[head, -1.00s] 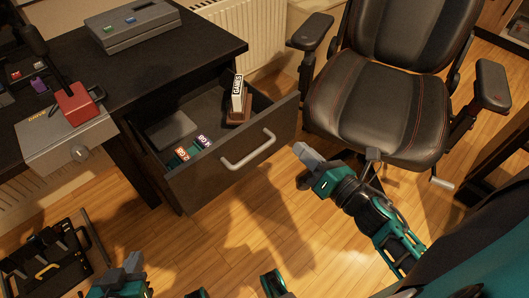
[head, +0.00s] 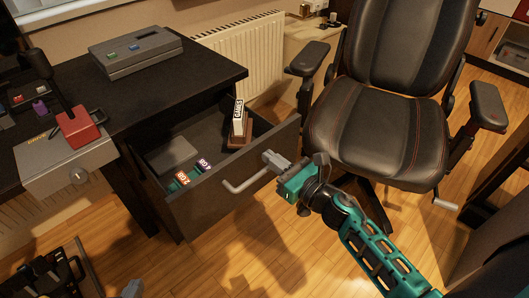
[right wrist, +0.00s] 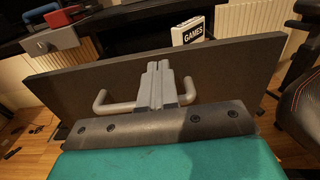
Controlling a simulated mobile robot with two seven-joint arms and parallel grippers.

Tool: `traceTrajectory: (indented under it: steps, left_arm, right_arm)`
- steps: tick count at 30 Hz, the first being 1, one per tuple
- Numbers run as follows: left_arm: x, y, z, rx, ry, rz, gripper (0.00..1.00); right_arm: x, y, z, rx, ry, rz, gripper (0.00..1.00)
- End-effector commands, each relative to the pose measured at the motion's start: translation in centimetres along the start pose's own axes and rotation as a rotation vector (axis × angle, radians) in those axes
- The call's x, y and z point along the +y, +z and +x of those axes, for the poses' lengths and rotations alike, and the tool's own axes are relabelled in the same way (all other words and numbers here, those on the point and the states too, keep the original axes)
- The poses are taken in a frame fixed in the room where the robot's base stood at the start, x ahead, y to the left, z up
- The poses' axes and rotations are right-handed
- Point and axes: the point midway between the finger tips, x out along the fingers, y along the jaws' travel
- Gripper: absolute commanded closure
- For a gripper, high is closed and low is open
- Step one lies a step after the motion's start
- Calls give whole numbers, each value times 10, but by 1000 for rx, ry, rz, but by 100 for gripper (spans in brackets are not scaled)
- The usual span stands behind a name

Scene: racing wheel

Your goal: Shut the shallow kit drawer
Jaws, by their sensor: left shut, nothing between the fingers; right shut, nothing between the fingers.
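The dark shallow kit drawer (head: 218,200) stands pulled out from under the black desk, and its front also shows in the right wrist view (right wrist: 230,75). Its grey bar handle (head: 233,188) spans the front; it also shows in the right wrist view (right wrist: 103,104). My right gripper (head: 272,160) is shut and empty, with its fingertips at the drawer front by the handle's right end. In the right wrist view the fingers (right wrist: 158,82) overlap the handle's middle; contact is unclear. Only a grey tip of my left gripper (head: 132,289) shows at the bottom edge.
The drawer holds a white GAMES box (head: 238,115) on a brown block, small coloured cases (head: 182,178) and a grey slab. A black chair (head: 380,130) stands close on the right. A grey unit with a red-based lever (head: 75,128) sits at the desk's left. Wood floor lies below.

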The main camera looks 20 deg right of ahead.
Motion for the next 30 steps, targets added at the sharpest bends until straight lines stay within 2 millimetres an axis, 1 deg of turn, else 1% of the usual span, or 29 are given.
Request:
traceTrajectory:
  steps: [1,6,10,23,26,30]
  left_arm:
    - [0,1,0,-2,0,0,100]
    - [0,2,0,-3,-1,0,100]
    - [0,2,0,-3,-1,0,100]
    - [-3,4,0,-6,-1,12,100]
    - [-3,6,1,-6,-2,12,100]
    - [-3,11,5,-5,-1,12,100]
  right_arm:
    - [0,1,8,-2,1,0,100]
    - [0,0,24,0,0,2,100]
    - [0,0,29,0,0,2,100]
    - [0,-1,32,0,1,2,100]
    - [0,-1,38,-1,1,1,100]
    - [0,-1,57,-3,1,0,100]
